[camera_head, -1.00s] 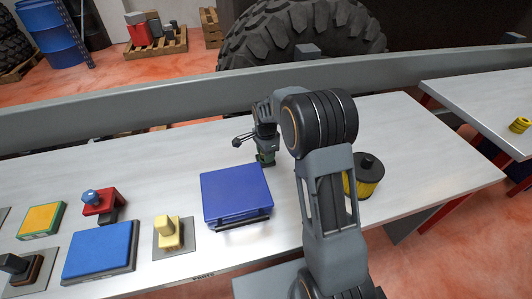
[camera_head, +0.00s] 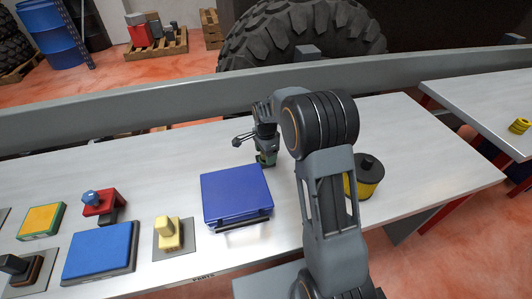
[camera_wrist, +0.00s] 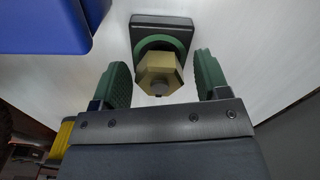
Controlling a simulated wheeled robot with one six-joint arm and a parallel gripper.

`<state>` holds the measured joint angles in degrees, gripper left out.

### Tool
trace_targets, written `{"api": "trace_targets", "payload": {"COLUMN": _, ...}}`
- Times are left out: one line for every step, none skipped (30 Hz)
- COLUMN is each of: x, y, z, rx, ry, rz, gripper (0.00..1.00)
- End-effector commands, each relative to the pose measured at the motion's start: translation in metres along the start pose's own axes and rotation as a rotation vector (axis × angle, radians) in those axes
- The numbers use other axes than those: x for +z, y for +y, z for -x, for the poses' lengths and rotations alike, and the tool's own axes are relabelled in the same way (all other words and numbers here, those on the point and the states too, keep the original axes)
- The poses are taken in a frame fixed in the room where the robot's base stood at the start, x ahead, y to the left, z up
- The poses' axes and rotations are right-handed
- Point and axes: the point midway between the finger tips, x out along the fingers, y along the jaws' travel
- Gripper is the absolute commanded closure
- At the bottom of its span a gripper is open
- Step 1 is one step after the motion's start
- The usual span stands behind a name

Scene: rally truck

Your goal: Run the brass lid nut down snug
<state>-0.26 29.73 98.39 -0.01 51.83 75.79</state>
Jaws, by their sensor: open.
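The brass lid nut (camera_wrist: 158,72) is a hexagonal brass piece with a small stud end showing at its middle, in the wrist view. It sits over a green ring (camera_wrist: 186,50) on a dark square block (camera_wrist: 162,22). My gripper (camera_wrist: 160,80) is open, with one green finger on each side of the nut and a visible gap on both sides. In the head view my gripper (camera_head: 265,158) is low over the bench behind the blue case, and the nut is too small or hidden there to make out.
A blue case (camera_head: 236,194) stands just in front of my gripper. A yellow and black spool (camera_head: 368,174) stands right of my arm. A yellow fixture (camera_head: 168,234), a blue flat box (camera_head: 99,250) and a red fixture (camera_head: 103,203) lie left. The bench's back left is clear.

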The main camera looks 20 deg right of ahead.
Motion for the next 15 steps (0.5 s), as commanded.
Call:
{"api": "trace_targets", "payload": {"x": 0.0, "y": -0.001, "z": 0.005, "rx": -0.003, "ry": 0.001, "rz": 0.0, "gripper": 0.31}}
{"api": "trace_targets", "payload": {"x": 0.0, "y": -0.001, "z": 0.008, "rx": -0.003, "ry": 0.001, "rz": 0.0, "gripper": 0.31}}
{"api": "trace_targets", "payload": {"x": 0.0, "y": -0.001, "z": 0.014, "rx": -0.004, "ry": 0.001, "rz": 0.0, "gripper": 0.31}}
{"api": "trace_targets", "payload": {"x": 0.0, "y": -0.001, "z": 0.019, "rx": -0.005, "ry": 0.001, "rz": 0.0, "gripper": 0.31}}
{"api": "trace_targets", "payload": {"x": 0.0, "y": -0.001, "z": 0.025, "rx": -0.005, "ry": 0.001, "rz": 0.0, "gripper": 0.31}}
{"api": "trace_targets", "payload": {"x": 0.0, "y": -0.001, "z": 0.033, "rx": -0.006, "ry": 0.002, "rz": 0.0, "gripper": 0.31}}
{"api": "trace_targets", "payload": {"x": 0.0, "y": -0.001, "z": 0.039, "rx": -0.005, "ry": 0.001, "rz": 0.0, "gripper": 0.31}}
{"api": "trace_targets", "payload": {"x": 0.0, "y": -0.001, "z": 0.045, "rx": -0.006, "ry": 0.002, "rz": 0.0, "gripper": 0.31}}
{"api": "trace_targets", "payload": {"x": 0.0, "y": -0.001, "z": 0.054, "rx": -0.006, "ry": 0.001, "rz": 0.0, "gripper": 0.31}}
{"api": "trace_targets", "payload": {"x": 0.0, "y": -0.001, "z": 0.06, "rx": -0.006, "ry": 0.002, "rz": 0.0, "gripper": 0.31}}
{"api": "trace_targets", "payload": {"x": 0.0, "y": -0.001, "z": 0.067, "rx": -0.006, "ry": 0.001, "rz": 0.0, "gripper": 0.31}}
{"api": "trace_targets", "payload": {"x": 0.0, "y": -0.001, "z": 0.075, "rx": -0.006, "ry": 0.002, "rz": 0.0, "gripper": 0.31}}
{"api": "trace_targets", "payload": {"x": 0.0, "y": -0.001, "z": 0.081, "rx": -0.006, "ry": 0.002, "rz": 0.0, "gripper": 0.31}}
{"api": "trace_targets", "payload": {"x": 0.0, "y": -0.001, "z": 0.086, "rx": -0.006, "ry": 0.002, "rz": 0.0, "gripper": 0.31}}
{"api": "trace_targets", "payload": {"x": 0.0, "y": -0.001, "z": 0.094, "rx": -0.005, "ry": 0.001, "rz": 0.0, "gripper": 0.31}}
